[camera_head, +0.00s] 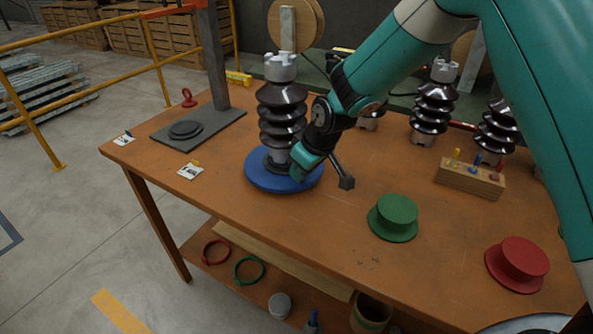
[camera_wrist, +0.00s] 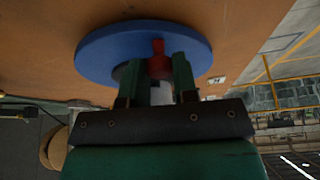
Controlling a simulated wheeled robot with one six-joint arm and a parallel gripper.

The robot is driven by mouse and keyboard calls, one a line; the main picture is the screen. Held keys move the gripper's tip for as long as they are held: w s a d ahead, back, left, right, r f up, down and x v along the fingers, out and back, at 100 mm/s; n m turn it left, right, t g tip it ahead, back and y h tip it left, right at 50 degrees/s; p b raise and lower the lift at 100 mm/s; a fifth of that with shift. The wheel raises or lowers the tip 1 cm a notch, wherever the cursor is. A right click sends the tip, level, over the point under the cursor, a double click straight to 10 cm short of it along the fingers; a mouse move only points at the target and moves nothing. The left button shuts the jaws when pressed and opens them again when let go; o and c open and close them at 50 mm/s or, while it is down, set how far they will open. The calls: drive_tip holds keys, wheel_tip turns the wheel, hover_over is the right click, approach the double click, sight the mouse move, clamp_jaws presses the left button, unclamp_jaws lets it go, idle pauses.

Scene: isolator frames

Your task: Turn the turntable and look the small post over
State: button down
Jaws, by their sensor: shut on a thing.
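The blue turntable (camera_head: 258,182) lies on the wooden bench, left of my arm. A dark brown ribbed post (camera_head: 282,112) with a pale metal cap stands upright on it. My gripper (camera_head: 298,175) is low at the turntable's right side, beside the post's foot, and hides part of the disc. In the wrist view, the turntable (camera_wrist: 95,60) is ahead of my gripper (camera_wrist: 154,78). Its fingers are shut on a red knob (camera_wrist: 158,62) at the disc. A dark round shape behind the fingers is partly hidden.
A grey stand (camera_head: 195,127) is on the left. A green flanged piece (camera_head: 396,216) and a red one (camera_head: 520,262) lie on the right. Other ribbed posts (camera_head: 432,105) and a wooden block with coloured pegs (camera_head: 469,180) stand behind. The bench's front left is mostly clear.

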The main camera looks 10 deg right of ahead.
sight(316, 172)
drive_tip(key=shift+w+d+n+g+y, duration=0.25)
drive_tip(key=shift+w+d+n, duration=0.2)
drive_tip(key=shift+d+n, duration=0.3)
drive_tip(key=shift+w+d+n+g+y, duration=0.2)
drive_tip(key=shift+w+d+n, duration=0.25)
drive_tip(key=shift+n, duration=0.5)
drive_tip(key=shift+w+d+n+g+y+b, duration=0.25)
drive_tip(key=shift+w+d+n+g+b, duration=0.35)
drive_tip(key=shift+n, duration=0.7)
drive_tip(key=shift+w+d+r, duration=0.1)
drive_tip(key=shift+w+d, duration=0.05)
drive_tip(key=shift+w, duration=0.05)
drive_tip(key=c, duration=0.9)
unclamp_jaws()
drive_tip(key=v, duration=1.7)
drive_tip(key=shift+s+r+b, duration=0.15)
drive_tip(key=shift+b, duration=0.3)
drive_tip(key=shift+s, duration=0.1)
